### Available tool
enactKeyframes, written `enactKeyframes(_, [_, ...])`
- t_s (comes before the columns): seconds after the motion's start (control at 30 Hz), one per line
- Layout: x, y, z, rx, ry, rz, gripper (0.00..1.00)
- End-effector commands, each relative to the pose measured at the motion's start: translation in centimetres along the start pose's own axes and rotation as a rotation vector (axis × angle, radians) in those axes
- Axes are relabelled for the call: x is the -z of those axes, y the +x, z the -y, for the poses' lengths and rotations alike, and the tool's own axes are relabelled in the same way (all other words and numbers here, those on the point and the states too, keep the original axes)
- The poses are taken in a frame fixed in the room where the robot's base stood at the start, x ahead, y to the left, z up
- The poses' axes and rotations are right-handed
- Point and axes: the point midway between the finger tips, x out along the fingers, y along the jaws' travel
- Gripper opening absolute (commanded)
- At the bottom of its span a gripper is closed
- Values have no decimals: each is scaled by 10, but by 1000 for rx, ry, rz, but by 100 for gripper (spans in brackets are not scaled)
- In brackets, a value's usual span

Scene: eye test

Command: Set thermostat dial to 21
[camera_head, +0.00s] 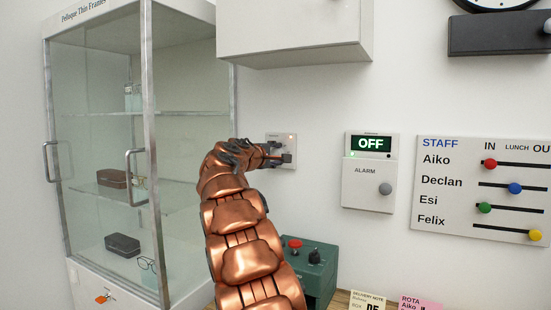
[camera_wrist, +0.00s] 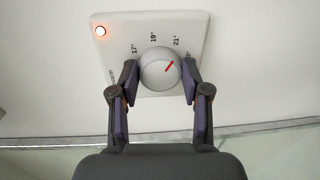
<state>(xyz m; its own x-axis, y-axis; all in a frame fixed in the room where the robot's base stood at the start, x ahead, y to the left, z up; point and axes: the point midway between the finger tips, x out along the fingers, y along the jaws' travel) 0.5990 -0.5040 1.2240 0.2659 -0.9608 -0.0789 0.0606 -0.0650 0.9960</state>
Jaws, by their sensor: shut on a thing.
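The thermostat is a white wall plate (camera_wrist: 110,48) with a round grey dial (camera_wrist: 152,74) in the wrist view. The labels 17°, 19° and 21° are readable; a further one at the right finger is partly hidden. The dial's red pointer (camera_wrist: 169,68) is tilted up and right, toward the 21° side; I cannot tell whether it lines up exactly. My gripper (camera_wrist: 160,70) is shut on the dial, one finger on each side. In the head view the plate (camera_head: 291,138) is partly hidden behind my gripper (camera_head: 276,152).
A glass display case (camera_head: 147,150) stands left of my arm. An alarm box (camera_head: 365,195) reading OFF and a staff board (camera_head: 440,205) are to the right. A green box (camera_head: 318,275) with a red button stands below.

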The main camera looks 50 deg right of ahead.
Motion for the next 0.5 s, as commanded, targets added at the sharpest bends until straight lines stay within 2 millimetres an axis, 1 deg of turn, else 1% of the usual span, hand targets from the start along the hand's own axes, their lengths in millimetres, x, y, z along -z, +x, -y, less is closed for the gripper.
enactKeyframes(0.33, [1,-1,-2,-4,2,-3,12])
enactKeyframes(0.37, [1,-1,-2,-4,2,-3,49])
enactKeyframes(0.5, [0,-1,-2,-3,2,-2,64])
